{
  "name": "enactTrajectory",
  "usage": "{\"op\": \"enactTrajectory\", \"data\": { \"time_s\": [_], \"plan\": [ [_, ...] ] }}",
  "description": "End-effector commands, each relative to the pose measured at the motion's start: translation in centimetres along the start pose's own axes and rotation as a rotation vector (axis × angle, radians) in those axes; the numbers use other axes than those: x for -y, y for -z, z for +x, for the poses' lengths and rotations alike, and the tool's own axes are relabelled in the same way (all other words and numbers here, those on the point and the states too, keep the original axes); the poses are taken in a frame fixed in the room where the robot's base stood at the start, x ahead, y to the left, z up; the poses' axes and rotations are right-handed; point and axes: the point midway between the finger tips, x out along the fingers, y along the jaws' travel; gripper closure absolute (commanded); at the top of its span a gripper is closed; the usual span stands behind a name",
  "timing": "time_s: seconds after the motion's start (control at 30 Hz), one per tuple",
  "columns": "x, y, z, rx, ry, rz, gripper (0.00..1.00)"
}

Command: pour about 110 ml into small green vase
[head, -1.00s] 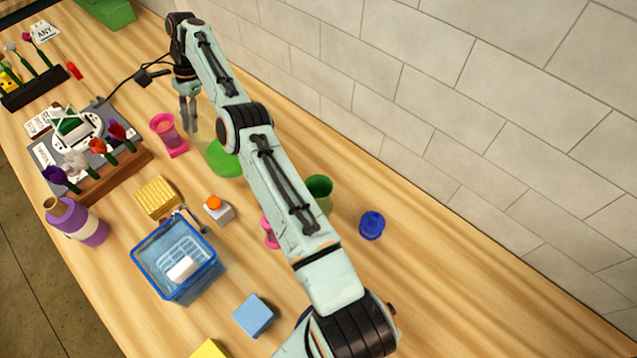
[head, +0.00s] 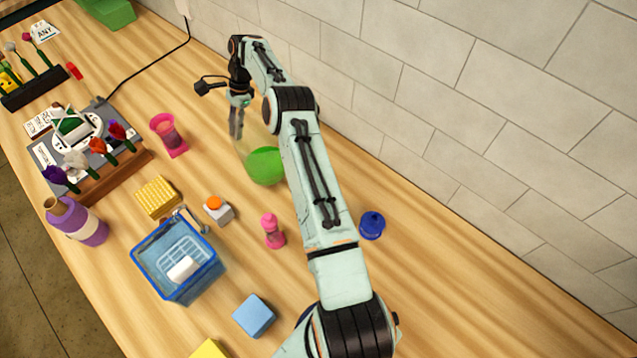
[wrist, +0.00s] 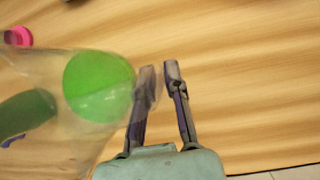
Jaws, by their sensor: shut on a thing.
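My gripper (head: 236,132) is shut on a clear, see-through jug (head: 243,150) with bright green liquid (head: 265,166) at its bottom. In the wrist view the jug (wrist: 75,75) is left of my fingers (wrist: 160,75), and its edge meets the left finger. The green liquid (wrist: 98,87) shows through its wall. The small green vase is hidden behind my arm in the head view. A darker green shape (wrist: 27,112) seen through the jug in the wrist view may be that vase. I cannot tell how far the jug is tilted.
A pink vase (head: 168,135) stands left of the jug. A pink bottle (head: 272,232) and a blue pot (head: 372,225) stand either side of my arm. A blue basket (head: 178,260), an orange-topped box (head: 217,209) and a flower rack (head: 105,172) are left. The tiled wall borders the table.

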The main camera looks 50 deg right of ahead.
Motion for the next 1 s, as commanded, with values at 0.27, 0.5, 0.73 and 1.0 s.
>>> {"op": "enactTrajectory", "data": {
  "time_s": [0.27,0.5,0.73,1.0],
  "plan": [
    [0.0,0.1,-0.1,0.001,0.0,0.001,1.0],
    [-0.3,-0.1,-0.8,0.003,0.042,-0.022,1.0],
    [-1.0,-0.7,-2.2,0.013,0.144,-0.066,1.0],
    [-2.5,-1.4,-4.1,0.026,0.307,-0.134,1.0]
  ]
}}
